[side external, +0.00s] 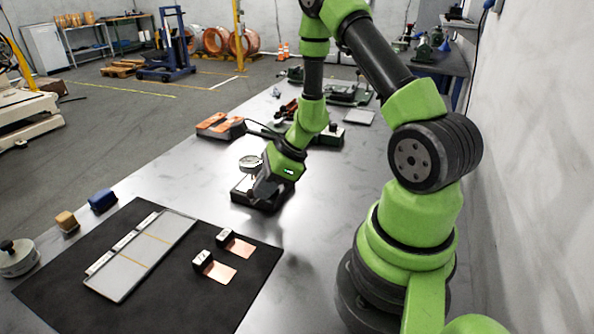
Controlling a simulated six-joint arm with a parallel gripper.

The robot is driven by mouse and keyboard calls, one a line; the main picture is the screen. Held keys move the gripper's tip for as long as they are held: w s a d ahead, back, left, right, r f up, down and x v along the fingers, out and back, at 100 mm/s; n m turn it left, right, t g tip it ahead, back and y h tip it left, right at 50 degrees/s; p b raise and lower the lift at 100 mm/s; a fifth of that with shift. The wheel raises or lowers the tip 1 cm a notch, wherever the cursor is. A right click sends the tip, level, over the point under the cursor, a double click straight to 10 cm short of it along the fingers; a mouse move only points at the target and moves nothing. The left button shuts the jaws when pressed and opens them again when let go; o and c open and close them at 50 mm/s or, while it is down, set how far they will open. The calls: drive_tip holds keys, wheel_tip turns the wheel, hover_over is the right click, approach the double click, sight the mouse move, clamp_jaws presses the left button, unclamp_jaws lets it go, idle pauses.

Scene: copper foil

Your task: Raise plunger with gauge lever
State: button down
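The dial gauge (250,162) stands upright on a dark base (240,191) in the middle of the metal table, with its round white face up. My gripper (262,188) is right at the gauge, on its right side, pointing down and to the left. It hides much of the gauge's stand. The lever and the plunger are too small or hidden to make out. I cannot tell whether the fingers touch the lever, or whether they are open or shut.
A black mat (180,290) at the front holds a grey tray (150,255) and two copper foil pieces (238,245) with dark blocks. Blue (103,200) and tan (67,221) blocks stand to its left. An orange-grey device (220,126) and other tools lie behind the gauge.

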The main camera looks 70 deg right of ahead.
drive_tip(key=s+d+r, duration=0.1)
drive_tip(key=s+r, duration=0.8)
drive_tip(key=shift+d+r, duration=0.3)
drive_tip(key=shift+r, duration=0.05)
drive_tip(key=s+a+r+n+h, duration=0.1)
drive_tip(key=a+r+n, duration=0.5)
drive_tip(key=n, duration=0.6)
drive_tip(key=s+a+r+n+t+h, duration=0.1)
drive_tip(key=s+a+r+n, duration=0.2)
drive_tip(key=a+r+n, duration=0.4)
wheel_tip(320, 180, up, 2)
drive_tip(key=n, duration=0.6)
drive_tip(key=shift+r+t, duration=0.2)
drive_tip(key=shift+t, duration=0.1)
